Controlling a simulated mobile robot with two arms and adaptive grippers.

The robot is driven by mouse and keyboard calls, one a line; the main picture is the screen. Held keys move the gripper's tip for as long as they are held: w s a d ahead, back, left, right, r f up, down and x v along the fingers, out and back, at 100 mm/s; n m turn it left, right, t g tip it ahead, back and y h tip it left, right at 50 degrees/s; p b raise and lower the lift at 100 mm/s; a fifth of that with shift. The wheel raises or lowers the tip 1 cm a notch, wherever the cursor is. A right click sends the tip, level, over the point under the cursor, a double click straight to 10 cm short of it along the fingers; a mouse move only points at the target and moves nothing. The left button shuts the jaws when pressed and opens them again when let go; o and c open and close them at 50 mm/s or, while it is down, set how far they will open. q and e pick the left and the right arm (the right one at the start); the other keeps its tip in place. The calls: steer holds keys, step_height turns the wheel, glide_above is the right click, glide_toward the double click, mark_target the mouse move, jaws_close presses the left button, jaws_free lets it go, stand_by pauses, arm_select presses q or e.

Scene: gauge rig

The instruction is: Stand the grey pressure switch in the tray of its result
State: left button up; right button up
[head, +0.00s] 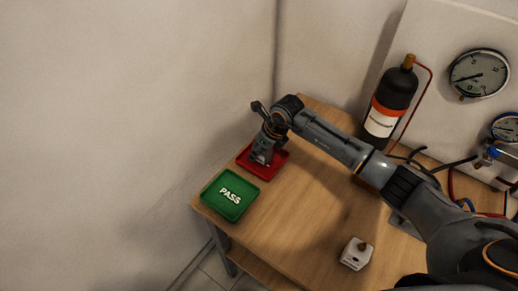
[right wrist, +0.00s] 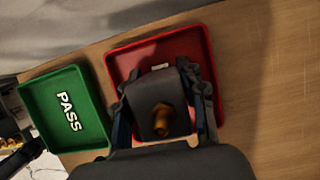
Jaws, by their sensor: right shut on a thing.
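The grey pressure switch (right wrist: 158,108) is a dark block with a brass fitting on top. My right gripper (right wrist: 166,100) is shut on it, one finger on each side. In the head view, my right gripper (head: 262,158) points down over the red tray (head: 273,171). The red tray also shows behind the switch in the right wrist view (right wrist: 190,42). I cannot tell whether the switch touches the tray floor. The red tray's label is mostly hidden. The green tray (head: 230,195), marked PASS, is empty beside it. My left gripper is not in view.
A white block with a brass fitting (head: 356,253) stands near the table's front. A black bottle with an orange band (head: 389,103) stands at the back, beside a panel with a large gauge (head: 479,75) and a smaller gauge (head: 507,127). The wooden table (head: 300,220) is clear in the middle.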

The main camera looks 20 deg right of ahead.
steer(key=o, duration=1.3)
steer(key=shift+f, duration=0.1)
steer(key=shift+r, duration=0.3)
steer(key=b+v, duration=0.2)
steer(key=v, duration=0.9)
steer(key=shift+s+d+r+b, duration=0.1)
steer(key=shift+s+r+b, duration=0.15)
steer(key=shift+r+b, duration=0.1)
steer(key=shift+f, duration=0.15)
